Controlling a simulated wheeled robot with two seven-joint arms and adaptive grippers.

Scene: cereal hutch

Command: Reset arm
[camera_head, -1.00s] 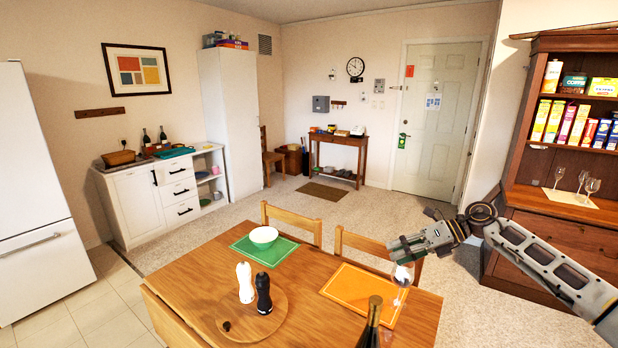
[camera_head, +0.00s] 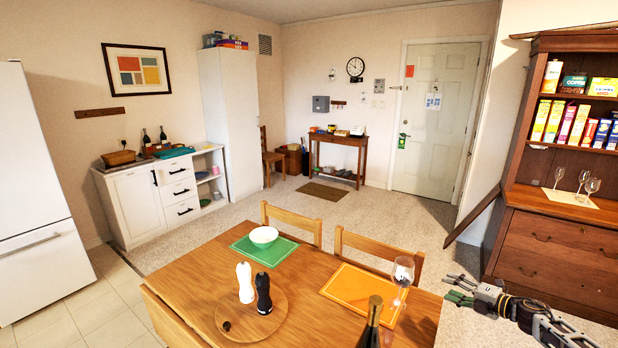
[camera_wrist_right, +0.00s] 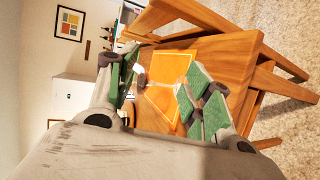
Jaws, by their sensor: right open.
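My right gripper (camera_head: 460,291) is at the lower right of the head view, just right of the dining table (camera_head: 205,275). It is open and empty. In the right wrist view its green-padded fingers (camera_wrist_right: 160,95) are spread, with the table and the orange placemat (camera_wrist_right: 168,70) seen between them. A wine glass (camera_head: 402,276) stands upright on the table's right side by the orange placemat (camera_head: 350,287), apart from the gripper. My left gripper is not in view.
A dark bottle (camera_head: 370,325) stands at the table's near edge. A white shaker (camera_head: 245,283) and a black one (camera_head: 264,293) stand on a round board. A white bowl (camera_head: 263,236) sits on a green placemat. The wooden hutch (camera_head: 560,250) is at right.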

